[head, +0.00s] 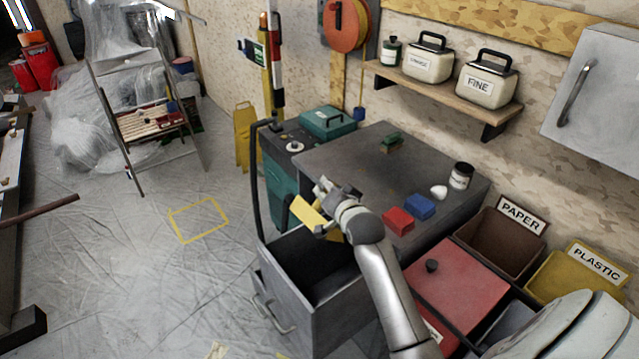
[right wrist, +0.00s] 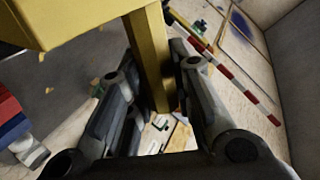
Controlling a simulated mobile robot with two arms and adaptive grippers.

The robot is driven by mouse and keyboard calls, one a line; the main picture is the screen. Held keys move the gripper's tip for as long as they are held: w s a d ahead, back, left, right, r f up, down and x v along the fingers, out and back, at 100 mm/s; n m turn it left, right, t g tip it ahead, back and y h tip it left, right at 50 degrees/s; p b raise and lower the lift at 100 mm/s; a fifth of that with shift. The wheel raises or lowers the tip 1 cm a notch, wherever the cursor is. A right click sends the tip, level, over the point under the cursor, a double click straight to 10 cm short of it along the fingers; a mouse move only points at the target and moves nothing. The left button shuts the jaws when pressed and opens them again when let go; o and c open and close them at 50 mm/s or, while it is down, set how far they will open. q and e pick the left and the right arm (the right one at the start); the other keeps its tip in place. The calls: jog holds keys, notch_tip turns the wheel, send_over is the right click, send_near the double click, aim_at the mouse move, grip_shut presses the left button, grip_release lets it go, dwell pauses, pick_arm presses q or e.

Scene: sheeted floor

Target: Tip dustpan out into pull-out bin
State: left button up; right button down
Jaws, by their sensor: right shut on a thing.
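The yellow dustpan (head: 307,212) is tilted above the open pull-out bin (head: 338,312), near its back edge. My right gripper (head: 328,226) is shut on the dustpan's handle, which also shows between the fingers in the right wrist view (right wrist: 148,60). The pan part (right wrist: 75,20) fills the upper left there. The bin is grey, pulled out of the grey cabinet, with a dark interior; my right arm covers part of it. Several small tan flecks (right wrist: 95,81) show below the pan against grey; I cannot tell whether they are falling or lying. My left gripper is not in view.
A red lid (head: 460,285) and paper (head: 495,240) and plastic (head: 570,285) bins stand right. Floor at left is mostly clear.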

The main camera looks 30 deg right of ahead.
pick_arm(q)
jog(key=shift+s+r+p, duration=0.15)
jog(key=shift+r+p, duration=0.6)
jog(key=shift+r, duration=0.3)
pick_arm(e)
jog(key=shift+w+d+f+m+g+y, duration=0.1)
jog(key=shift+d+f+m+y, duration=0.3)
jog(key=shift+d, duration=0.4)
jog(key=shift+w+d+f+m+g+y, duration=0.1)
jog(key=shift+d+f+m+y, duration=0.15)
jog(key=shift+d+m, duration=0.4)
jog(key=shift+w+d+f+m+g+y, duration=0.1)
jog(key=shift+d+f+m+y, duration=0.2)
jog(key=shift+d, duration=0.65)
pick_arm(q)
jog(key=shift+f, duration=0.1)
